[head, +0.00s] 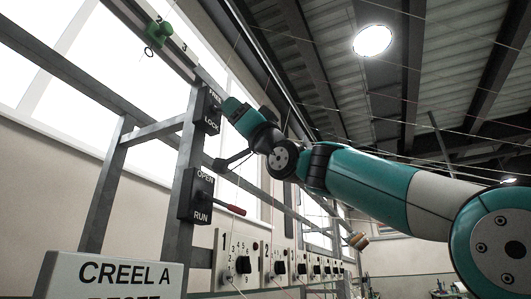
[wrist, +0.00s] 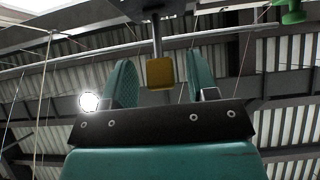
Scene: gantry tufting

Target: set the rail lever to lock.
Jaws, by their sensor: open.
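The rail lever's black box (head: 207,111), marked FREE at the top and LOCK below, is on the grey upright in the head view. My gripper (head: 232,106) is right beside it and hides the lever there. In the wrist view, a yellow grip (wrist: 160,73) on a grey rod (wrist: 157,42) comes from a dark housing (wrist: 150,8). The two teal fingers of my gripper (wrist: 162,63) are open, one on each side of the grip, with gaps showing. I cannot tell which mark the lever points to.
A second box (head: 197,193), marked OPEN and RUN, with a red-handled lever (head: 230,209) is below. A green carriage (head: 158,33) is on the rail above, near numbers 2 and 3. Numbered dial panels (head: 241,260) stand lower down. Thin yarns cross the space.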

